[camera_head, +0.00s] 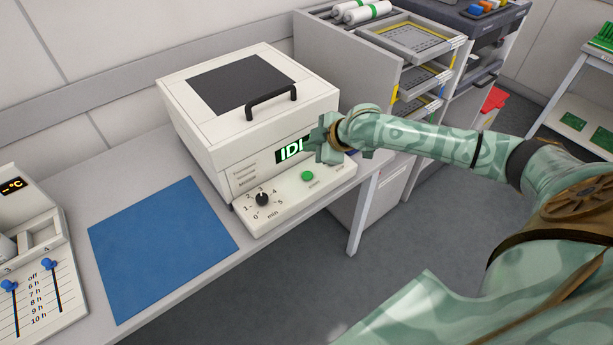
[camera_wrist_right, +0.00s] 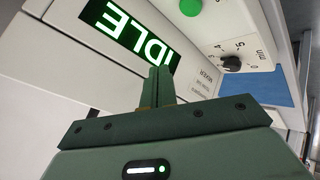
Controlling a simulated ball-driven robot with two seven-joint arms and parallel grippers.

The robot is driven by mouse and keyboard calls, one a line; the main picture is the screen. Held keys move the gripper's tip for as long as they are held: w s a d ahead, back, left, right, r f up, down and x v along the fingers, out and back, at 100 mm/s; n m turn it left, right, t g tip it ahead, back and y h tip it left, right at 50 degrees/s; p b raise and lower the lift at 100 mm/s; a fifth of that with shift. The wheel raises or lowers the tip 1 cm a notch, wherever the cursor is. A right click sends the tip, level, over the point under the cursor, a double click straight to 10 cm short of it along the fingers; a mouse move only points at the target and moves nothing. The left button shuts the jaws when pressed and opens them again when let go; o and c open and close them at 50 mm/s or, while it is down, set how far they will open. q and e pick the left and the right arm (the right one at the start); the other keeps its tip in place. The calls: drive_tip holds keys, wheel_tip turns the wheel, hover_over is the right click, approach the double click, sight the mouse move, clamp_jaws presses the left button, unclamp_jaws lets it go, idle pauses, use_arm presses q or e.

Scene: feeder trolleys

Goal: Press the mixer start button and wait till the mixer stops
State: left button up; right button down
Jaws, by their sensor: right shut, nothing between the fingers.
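The mixer (camera_head: 230,120) is a white box with a dark lid window and a black handle, standing on the bench. Its display (camera_head: 290,150) is partly hidden by my right gripper in the head view; in the right wrist view the display (camera_wrist_right: 130,28) reads IDLE. The green start button (camera_head: 307,176) sits on the sloped front panel and also shows in the right wrist view (camera_wrist_right: 190,7). A black dial (camera_head: 262,199) is left of it. My right gripper (camera_head: 318,143) is shut and empty, in front of the display, apart from the button. My left gripper is not in view.
A blue mat (camera_head: 160,245) lies on the bench left of the mixer. A white device with blue sliders (camera_head: 35,290) stands at the far left. A grey rack with trays (camera_head: 415,40) stands behind right. Open floor lies in front of the bench.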

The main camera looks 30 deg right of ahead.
drive_tip(key=b, duration=0.6)
hover_over(311, 176)
wheel_tip(311, 176, down, 6)
drive_tip(key=shift+f, duration=0.7)
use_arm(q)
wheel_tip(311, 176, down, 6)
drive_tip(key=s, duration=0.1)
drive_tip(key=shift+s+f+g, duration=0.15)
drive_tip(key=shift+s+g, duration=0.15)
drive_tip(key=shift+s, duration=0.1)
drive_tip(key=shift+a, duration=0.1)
use_arm(e)
drive_tip(key=shift+f, duration=0.15)
drive_tip(key=shift+f, duration=0.25)
